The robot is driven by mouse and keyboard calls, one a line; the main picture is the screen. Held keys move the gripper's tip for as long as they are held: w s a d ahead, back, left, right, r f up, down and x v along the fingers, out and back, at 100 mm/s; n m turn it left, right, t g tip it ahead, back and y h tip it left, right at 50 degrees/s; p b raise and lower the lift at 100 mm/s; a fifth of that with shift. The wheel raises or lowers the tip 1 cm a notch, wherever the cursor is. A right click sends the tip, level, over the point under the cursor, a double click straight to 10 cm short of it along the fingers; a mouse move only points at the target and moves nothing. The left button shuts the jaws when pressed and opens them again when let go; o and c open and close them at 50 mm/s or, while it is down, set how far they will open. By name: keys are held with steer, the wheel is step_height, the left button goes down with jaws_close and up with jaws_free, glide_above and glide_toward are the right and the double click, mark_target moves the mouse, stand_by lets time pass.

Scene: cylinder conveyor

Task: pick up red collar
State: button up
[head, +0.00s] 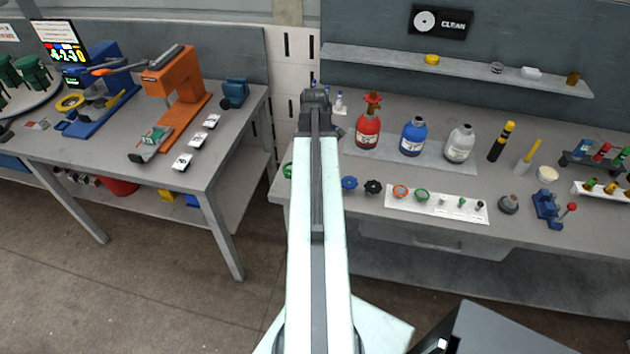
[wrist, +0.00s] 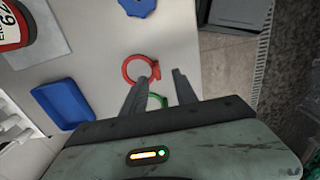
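The red collar (wrist: 128,66) is a ring with a small tab on its right side, lying on the grey bench top in the wrist view. My gripper (wrist: 161,75) is open over it. The left finger's tip overlaps the ring's lower right in the picture, and the right finger is to the right of the tab. I cannot tell the height gap, and nothing is seen held. In the head view my gripper (head: 316,100) is at the bench's left end, and I cannot make out this collar there; my arm covers part of that area.
A green ring (wrist: 156,101) lies close below the collar, partly behind the fingers. A blue tray-like part (wrist: 63,103) and a blue knob (wrist: 138,6) are nearby. A red bottle (head: 367,130) stands right of my arm. The bench edge is just right of the fingers.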

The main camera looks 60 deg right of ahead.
steer(key=f+b, duration=0.1)
steer(key=f, duration=0.1)
steer(key=f+b, duration=0.4)
steer(key=shift+w+d+f, duration=0.15)
steer(key=shift+d+f, duration=0.05)
steer(key=shift+d, duration=0.1)
steer(key=shift+r, duration=0.2)
jaws_close()
